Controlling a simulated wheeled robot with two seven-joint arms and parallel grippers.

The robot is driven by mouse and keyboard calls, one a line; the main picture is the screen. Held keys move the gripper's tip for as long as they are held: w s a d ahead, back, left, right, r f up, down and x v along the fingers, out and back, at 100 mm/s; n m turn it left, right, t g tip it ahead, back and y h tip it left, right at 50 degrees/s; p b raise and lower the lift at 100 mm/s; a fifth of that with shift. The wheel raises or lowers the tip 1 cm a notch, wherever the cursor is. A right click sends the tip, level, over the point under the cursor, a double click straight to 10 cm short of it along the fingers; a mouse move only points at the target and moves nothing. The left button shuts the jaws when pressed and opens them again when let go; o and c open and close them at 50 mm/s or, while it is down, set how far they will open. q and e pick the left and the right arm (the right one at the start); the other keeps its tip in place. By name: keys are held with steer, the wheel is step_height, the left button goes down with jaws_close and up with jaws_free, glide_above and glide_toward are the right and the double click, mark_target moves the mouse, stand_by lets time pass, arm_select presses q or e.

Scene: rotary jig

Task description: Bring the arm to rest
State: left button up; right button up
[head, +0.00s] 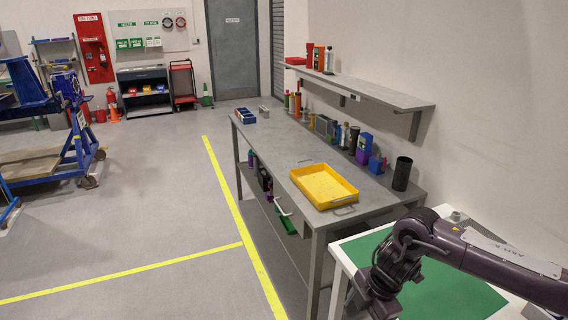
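My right arm (500,262) comes in from the right edge, dark grey with a light label plate on top. It bends at a joint (408,238) and drops toward the bottom edge over the green mat (445,290). The lower dark links (378,290) are at the bottom of the view, by the mat's left side. I make out no gripper fingers at its end. My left arm and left gripper do not show.
A white-edged table (346,262) carries the mat. Beyond it a grey workbench (270,152) holds a yellow tray (324,205), a black cylinder (402,173) and several bottles. A wall shelf (375,92) hangs above. The floor (150,215) left of the bench is clear.

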steer(key=w+a+f+m+t+y, duration=0.35)
steer(key=a+f+m+y, duration=0.2)
steer(key=a+f, duration=0.8)
steer(key=s+d+f+m+t+h, duration=0.15)
steer(key=d+f+m, duration=0.3)
steer(key=f, duration=0.65)
steer(key=s+d+f+m+g+h+b, duration=0.1)
steer(key=s+d+f+m+h, duration=0.4)
steer(key=s+f, duration=0.75)
steer(key=s+d+f+m+g, duration=0.1)
steer(key=s+d+f+m, duration=0.35)
steer(key=s+f, duration=0.85)
steer(key=s+d+g, duration=0.1)
steer(key=s+d, duration=0.1)
steer(key=s, duration=0.7)
steer(key=s+d+g+h, duration=0.1)
steer(key=s+d, duration=0.1)
steer(key=s, duration=0.7)
steer(key=shift+d+g+h, duration=0.3)
steer(key=shift+d, duration=0.1)
steer(key=shift+r, duration=0.1)
